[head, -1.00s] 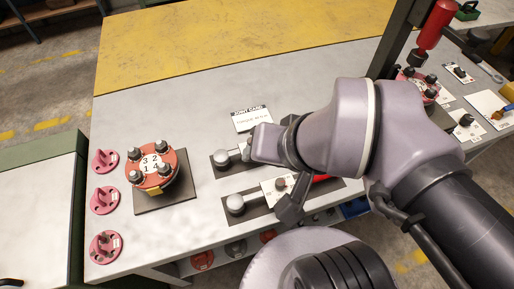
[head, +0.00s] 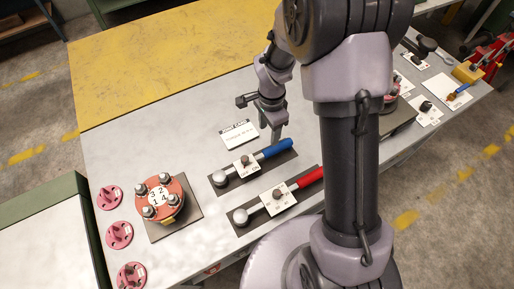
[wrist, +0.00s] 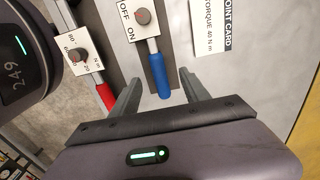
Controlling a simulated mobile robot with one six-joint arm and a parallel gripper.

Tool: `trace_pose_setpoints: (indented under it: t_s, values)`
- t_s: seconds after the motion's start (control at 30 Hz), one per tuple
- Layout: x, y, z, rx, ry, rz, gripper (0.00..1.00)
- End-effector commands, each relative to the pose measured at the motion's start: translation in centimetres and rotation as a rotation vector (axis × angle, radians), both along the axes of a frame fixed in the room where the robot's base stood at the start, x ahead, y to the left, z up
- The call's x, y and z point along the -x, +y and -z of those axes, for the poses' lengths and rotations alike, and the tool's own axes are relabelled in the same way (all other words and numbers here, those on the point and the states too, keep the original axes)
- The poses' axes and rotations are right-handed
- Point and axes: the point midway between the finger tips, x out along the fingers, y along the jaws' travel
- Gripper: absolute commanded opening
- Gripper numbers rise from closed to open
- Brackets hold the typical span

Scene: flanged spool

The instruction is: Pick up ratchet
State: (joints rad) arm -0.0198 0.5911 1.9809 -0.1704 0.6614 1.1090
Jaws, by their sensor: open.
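The ratchet, a tool with a blue handle (head: 275,151) and a round silver head, lies on a dark mat on the grey bench. A white plate marked OFF and ON, with a dark knob, sits across its shaft. My gripper (head: 271,132) points down at the blue handle's end. In the wrist view the blue handle (wrist: 158,76) shows between the open fingers of my gripper (wrist: 160,84), with space on both sides. I cannot tell how far above it the fingertips are.
A red-handled wrench (head: 309,176) with a scale plate lies parallel, nearer the front edge. A white joint card (head: 238,134) lies behind the ratchet. A round red flange with numbered bolts (head: 160,197) stands at left, beside several pink pieces (head: 110,197).

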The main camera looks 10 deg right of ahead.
Motion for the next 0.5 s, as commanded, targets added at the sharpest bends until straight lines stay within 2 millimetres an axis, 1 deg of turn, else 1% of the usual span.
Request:
trace_pose_setpoints:
  t_s: [0.03,0.1,0.2,0.33,0.5]
  values:
    - [0.1,0.0,1.9,0.0,0.004,-0.001,0.54]
    - [0.1,0.0,3.6,0.0,0.003,-0.002,0.54]
    - [0.1,0.0,5.3,0.0,0.001,-0.001,0.54]
    - [0.2,-0.1,6.7,0.0,0.001,-0.002,0.54]
    - [0.8,-0.6,10.2,-0.001,0.003,-0.002,0.54]
